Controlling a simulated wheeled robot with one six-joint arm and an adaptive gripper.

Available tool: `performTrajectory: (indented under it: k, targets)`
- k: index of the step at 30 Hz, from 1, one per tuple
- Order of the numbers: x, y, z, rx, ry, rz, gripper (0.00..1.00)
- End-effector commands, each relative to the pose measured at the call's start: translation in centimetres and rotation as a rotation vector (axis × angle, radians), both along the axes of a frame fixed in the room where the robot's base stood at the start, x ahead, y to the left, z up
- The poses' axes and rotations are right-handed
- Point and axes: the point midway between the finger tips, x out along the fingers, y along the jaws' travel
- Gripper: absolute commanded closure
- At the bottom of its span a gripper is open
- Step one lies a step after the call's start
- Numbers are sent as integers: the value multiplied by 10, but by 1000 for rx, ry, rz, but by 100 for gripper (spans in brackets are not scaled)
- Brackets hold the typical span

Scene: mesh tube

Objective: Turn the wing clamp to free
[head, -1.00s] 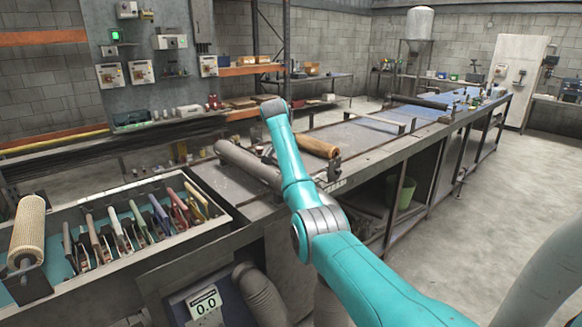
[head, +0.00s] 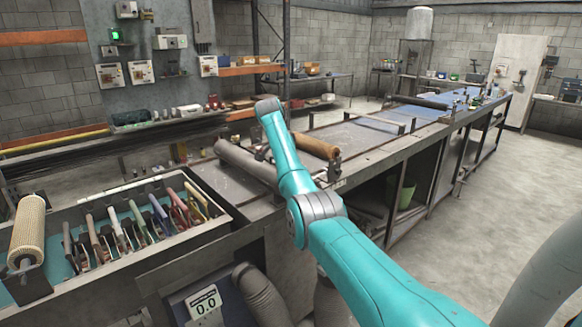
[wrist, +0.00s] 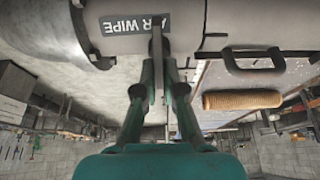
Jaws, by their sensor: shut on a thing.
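My gripper (wrist: 160,75) shows in the wrist view, its teal fingers close together on a thin, flat grey wing of the wing clamp (wrist: 157,42). The wing stands between the fingertips, in front of a pale grey housing (wrist: 210,15) with a dark label (wrist: 134,24) reading AIR WIPE. The rest of the clamp cannot be made out. In the head view my teal arm reaches over the bench, and my gripper and the clamp are hidden.
A black handle (wrist: 254,70) and a tan roll (wrist: 242,100) lie right of my gripper in the wrist view. In the head view, a rack of coloured-handled tools (head: 137,225) stands at left, with a mesh roll (head: 27,230) beside it. Floor at right is clear.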

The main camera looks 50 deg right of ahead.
Motion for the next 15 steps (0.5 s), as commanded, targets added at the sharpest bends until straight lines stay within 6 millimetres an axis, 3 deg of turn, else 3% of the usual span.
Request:
performTrajectory:
  k: [1, 3, 5, 15]
  targets:
    - [0, 0, -1, 1, 0, 0, 100]
    - [0, 0, -1, 1, 0, 0, 77]
    - [0, 0, -1, 1, 0, 0, 67]
    - [1, 1, 3, 0, -1, 0, 67]
